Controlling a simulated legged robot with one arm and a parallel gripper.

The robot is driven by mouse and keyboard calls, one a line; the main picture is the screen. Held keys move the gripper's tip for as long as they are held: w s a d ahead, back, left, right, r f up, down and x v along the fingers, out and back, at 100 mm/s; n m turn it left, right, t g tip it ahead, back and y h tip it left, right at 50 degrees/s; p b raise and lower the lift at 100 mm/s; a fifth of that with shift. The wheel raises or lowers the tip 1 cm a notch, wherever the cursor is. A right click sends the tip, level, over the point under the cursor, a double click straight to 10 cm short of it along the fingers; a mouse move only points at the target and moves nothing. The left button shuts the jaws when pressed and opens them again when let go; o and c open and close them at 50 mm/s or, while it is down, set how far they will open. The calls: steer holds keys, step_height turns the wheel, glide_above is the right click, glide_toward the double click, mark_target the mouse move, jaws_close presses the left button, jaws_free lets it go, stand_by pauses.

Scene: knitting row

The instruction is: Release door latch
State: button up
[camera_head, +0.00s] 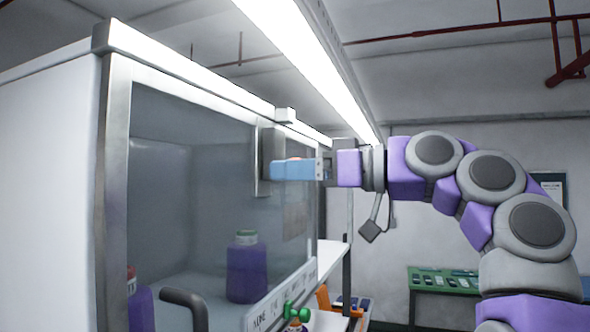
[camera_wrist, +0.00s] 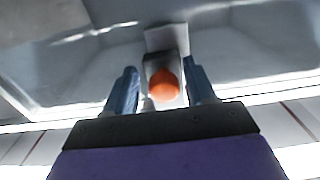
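The latch is a grey metal plate with an orange knob (camera_wrist: 163,84), on the front of a glass-fronted cabinet door (camera_head: 185,170). In the head view the latch plate (camera_head: 265,150) is near the door's right side, and only a sliver of orange shows above my finger. My gripper (camera_head: 278,170) points left at the latch. In the wrist view its two blue fingers stand on either side of the knob, open, with a gap on each side. Whether a fingertip touches the plate cannot be told.
Purple bottles (camera_head: 246,270) stand inside the cabinet behind the glass. A grey bar handle (camera_head: 186,304) sticks out at the lower front. An orange tool, a green knob and a shelf are below my gripper. A green-topped table (camera_head: 445,281) stands at the back right.

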steer(key=shift+s+d+r, duration=0.1)
steer(key=shift+r, duration=0.05)
steer(key=p+v, duration=0.1)
steer(key=v, duration=0.7)
steer(key=p+v, duration=0.2)
steer(key=v, duration=0.7)
steer(key=shift+d, duration=0.3)
steer(key=shift+a, duration=0.1)
